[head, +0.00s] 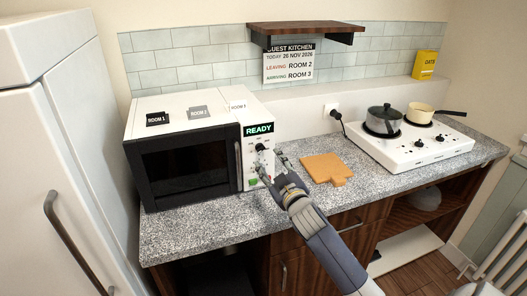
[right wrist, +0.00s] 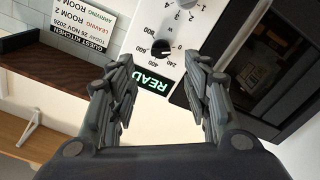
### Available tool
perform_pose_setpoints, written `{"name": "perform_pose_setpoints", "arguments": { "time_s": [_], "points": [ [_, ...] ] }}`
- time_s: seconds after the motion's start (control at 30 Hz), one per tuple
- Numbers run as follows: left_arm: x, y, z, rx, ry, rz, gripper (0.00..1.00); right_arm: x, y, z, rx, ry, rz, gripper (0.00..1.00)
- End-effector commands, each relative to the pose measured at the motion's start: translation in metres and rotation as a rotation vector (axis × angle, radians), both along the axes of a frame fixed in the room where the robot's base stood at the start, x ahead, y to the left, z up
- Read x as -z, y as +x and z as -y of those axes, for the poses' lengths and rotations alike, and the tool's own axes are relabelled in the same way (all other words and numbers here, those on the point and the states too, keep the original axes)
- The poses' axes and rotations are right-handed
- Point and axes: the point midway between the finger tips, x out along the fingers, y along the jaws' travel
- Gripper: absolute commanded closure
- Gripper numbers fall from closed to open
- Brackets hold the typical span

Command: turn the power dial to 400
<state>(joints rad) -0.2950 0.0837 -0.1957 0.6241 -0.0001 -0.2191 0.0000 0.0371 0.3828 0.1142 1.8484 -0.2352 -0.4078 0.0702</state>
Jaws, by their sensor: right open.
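The white and black microwave (head: 190,150) stands on the left of the counter, and its green display reads READY. Its power dial (right wrist: 162,48) is a dark knob ringed by printed numbers in the right wrist view, where the panel appears turned over. I cannot tell which number its pointer marks. A second knob (right wrist: 187,4) is partly cut off at the top edge. My right gripper (head: 269,162) is open and empty in front of the control panel. In the right wrist view its fingers (right wrist: 162,85) are spread on both sides below the dial, apparently apart from it.
A tan board (head: 325,168) lies right of my gripper. A hob (head: 410,150) with a grey pot (head: 383,120) and a cream pan (head: 419,113) is farther right. A wooden shelf (head: 305,28) hangs above. Labelled cards lie on the microwave. A fridge (head: 60,150) stands at left.

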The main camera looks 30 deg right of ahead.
Motion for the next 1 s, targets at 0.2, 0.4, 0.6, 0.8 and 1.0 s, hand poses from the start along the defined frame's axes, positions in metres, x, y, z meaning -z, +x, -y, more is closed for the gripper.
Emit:
{"name": "perform_pose_setpoints", "arguments": {
  "time_s": [0.2, 0.4, 0.6, 0.8, 1.0],
  "points": [
    [-0.011, -0.003, 0.001, 0.001, -0.001, -0.005, 0.6, -0.003, 0.036, 0.008, 0.001, 0.0, 0.0, 0.55],
    [-0.015, -0.006, 0.004, 0.003, -0.004, -0.008, 0.6, 0.0, 0.058, 0.014, 0.0, 0.001, -0.002, 0.55],
    [-0.016, -0.008, 0.006, 0.005, -0.006, -0.013, 0.6, 0.0, 0.069, 0.016, 0.0, 0.001, -0.002, 0.55],
    [-0.016, -0.008, 0.006, 0.005, -0.006, -0.013, 0.6, 0.001, 0.07, 0.016, -0.001, 0.0, -0.002, 0.55],
    [-0.016, -0.008, 0.006, 0.005, -0.006, -0.013, 0.6, 0.001, 0.07, 0.016, -0.001, 0.0, -0.002, 0.73]
  ]
}}
